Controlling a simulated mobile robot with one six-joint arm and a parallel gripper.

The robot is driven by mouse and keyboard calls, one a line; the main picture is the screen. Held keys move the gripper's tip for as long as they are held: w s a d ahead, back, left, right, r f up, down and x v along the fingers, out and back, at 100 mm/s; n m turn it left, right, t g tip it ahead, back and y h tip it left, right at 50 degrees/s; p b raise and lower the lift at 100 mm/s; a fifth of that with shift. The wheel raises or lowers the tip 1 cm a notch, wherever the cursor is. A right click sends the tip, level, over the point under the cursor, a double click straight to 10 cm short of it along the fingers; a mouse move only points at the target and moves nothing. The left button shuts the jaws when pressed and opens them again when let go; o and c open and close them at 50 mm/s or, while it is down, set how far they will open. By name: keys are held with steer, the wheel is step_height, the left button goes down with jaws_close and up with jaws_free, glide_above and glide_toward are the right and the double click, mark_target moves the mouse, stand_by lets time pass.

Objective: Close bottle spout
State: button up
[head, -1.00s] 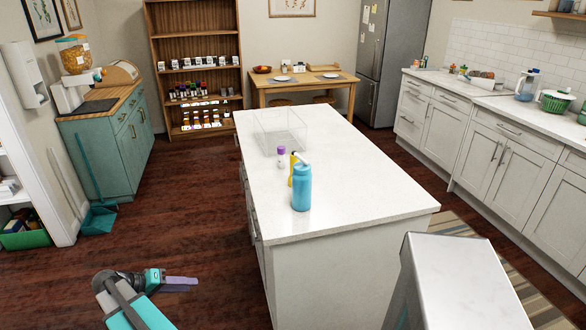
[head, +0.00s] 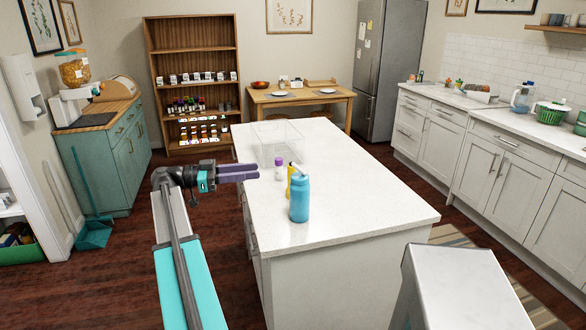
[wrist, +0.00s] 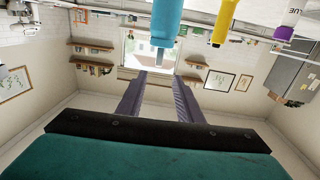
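A blue bottle (head: 299,199) stands upright on the white island top, with a pale spout (head: 296,168) sticking up at its top and leaning left. In the wrist view the blue bottle (wrist: 168,14) appears upside down at the top edge. My gripper (head: 255,172) is to the left of the bottle, around the height of its upper part, near the island's left edge. Its purple fingers are parted and empty in the wrist view (wrist: 159,82). The gap to the bottle is hard to judge.
A yellow bottle (head: 290,181) stands just behind the blue one. A white bottle with a purple cap (head: 279,169) stands behind, close to my fingertips. A clear bin (head: 277,142) sits farther back on the island (head: 355,205). The island's right side is clear.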

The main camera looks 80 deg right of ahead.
mark_target(293, 166)
steer(key=shift+s+r, duration=0.15)
steer(key=p+x, duration=0.3)
steer(key=x, duration=1)
steer(key=shift+s+d+p, duration=0.15)
steer(key=shift+s+p, duration=0.25)
jaws_close()
